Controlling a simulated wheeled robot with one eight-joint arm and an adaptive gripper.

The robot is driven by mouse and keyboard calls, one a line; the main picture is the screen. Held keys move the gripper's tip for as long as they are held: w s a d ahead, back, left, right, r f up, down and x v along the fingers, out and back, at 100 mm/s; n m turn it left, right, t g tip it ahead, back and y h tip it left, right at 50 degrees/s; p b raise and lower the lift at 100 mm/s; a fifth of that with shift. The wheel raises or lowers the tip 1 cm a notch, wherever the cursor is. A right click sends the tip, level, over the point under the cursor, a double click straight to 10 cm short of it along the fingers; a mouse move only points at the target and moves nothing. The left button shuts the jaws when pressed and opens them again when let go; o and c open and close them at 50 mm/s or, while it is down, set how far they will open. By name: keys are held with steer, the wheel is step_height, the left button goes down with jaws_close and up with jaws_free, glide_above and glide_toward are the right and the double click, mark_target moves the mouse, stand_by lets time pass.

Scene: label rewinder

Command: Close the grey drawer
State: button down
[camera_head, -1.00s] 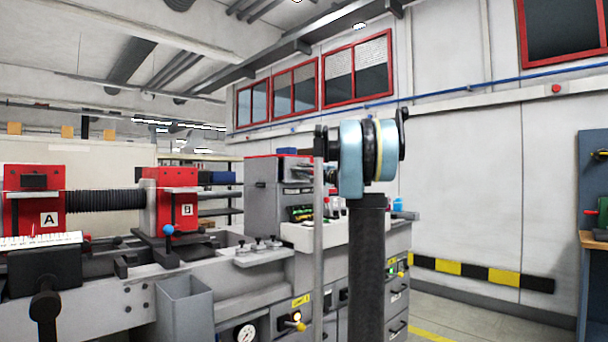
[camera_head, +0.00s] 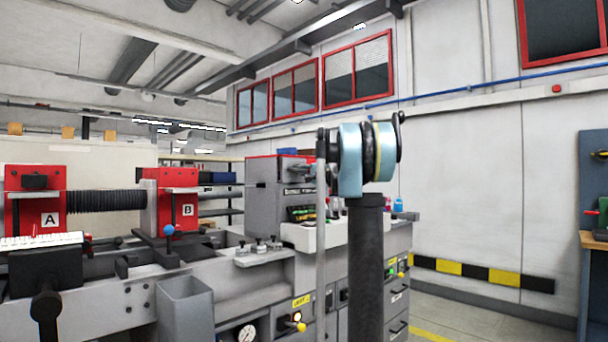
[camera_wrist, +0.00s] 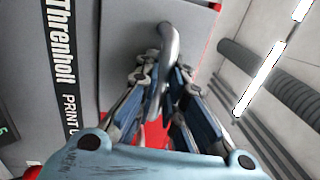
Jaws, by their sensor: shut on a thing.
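A curved metal handle (camera_wrist: 169,48) stands out from this panel. My gripper (camera_wrist: 160,88) is shut on the handle, its blue-padded fingers on either side of it. In the head view the grey unit (camera_head: 264,205) with a red top stands on the machine. How far the drawer stands open cannot be told.
A white ledge (camera_head: 320,236) with small bottles and tools lies below the unit. Red blocks marked A (camera_head: 34,195) and B (camera_head: 177,200) stand at left on the machine. The floor at right is clear.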

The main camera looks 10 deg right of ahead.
steer(key=shift+w+a, duration=0.45)
steer(key=shift+w, duration=0.1)
steer(key=c, duration=1.9)
jaws_free()
steer(key=shift+w+f, duration=0.1)
steer(key=shift+c, duration=0.2)
steer(key=v, duration=1.2)
steer(key=shift+f, duration=0.1)
